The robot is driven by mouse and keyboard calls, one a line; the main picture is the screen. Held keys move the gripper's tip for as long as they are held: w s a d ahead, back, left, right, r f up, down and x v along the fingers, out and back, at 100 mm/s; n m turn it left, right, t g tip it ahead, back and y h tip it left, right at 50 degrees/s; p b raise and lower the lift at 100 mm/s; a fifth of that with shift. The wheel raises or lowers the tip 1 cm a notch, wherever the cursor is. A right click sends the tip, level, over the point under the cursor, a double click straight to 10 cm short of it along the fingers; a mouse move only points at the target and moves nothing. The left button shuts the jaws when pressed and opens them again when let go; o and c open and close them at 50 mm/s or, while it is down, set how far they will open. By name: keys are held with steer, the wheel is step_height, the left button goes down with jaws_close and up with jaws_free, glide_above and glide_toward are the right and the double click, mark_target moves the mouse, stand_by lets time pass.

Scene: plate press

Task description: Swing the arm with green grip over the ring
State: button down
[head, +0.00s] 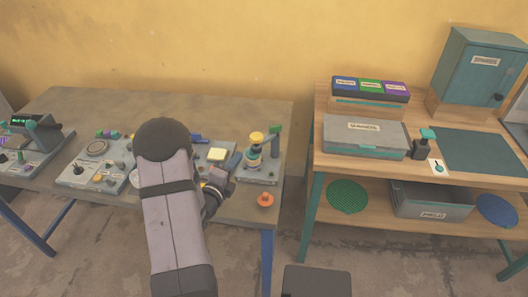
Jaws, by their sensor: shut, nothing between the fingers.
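A small device (262,176) stands at the right end of the left table. An upright with a green grip (276,130) rises at its back right. Beside it stands a yellow-topped stack (255,145) with a pale band. I cannot clearly tell which part there is the ring; a round grey ring shape (97,148) also shows on a panel further left. My gripper (210,203) is shut and empty, low over the table, left of and nearer than the green-grip device. My arm hides part of the table's middle, and the fingertips are small and partly hidden.
Control panels (90,175) with knobs fill the table's left. An orange knob-like piece (264,200) lies near the front right edge. A gap separates this table from the wooden bench (400,165), which holds a grey box (364,145) and a teal cabinet (478,75).

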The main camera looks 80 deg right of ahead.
mark_target(267, 136)
steer(key=s+a+r+g, duration=0.1)
steer(key=s+a+g, duration=0.2)
steer(key=s+a, duration=0.5)
steer(key=shift+a+r, duration=0.15)
steer(key=shift+r, duration=0.25)
steer(key=shift+s+f, duration=0.1)
steer(key=b, duration=0.1)
steer(key=d+b, duration=0.1)
steer(key=b, duration=0.1)
steer(key=shift+s+f+g, duration=0.15)
steer(key=shift+f+g, duration=0.05)
steer(key=shift+g, duration=0.1)
steer(key=b, duration=0.2)
steer(key=d+b, duration=0.1)
steer(key=b, duration=0.2)
steer(key=shift+s+d, duration=0.15)
steer(key=shift+s, duration=0.1)
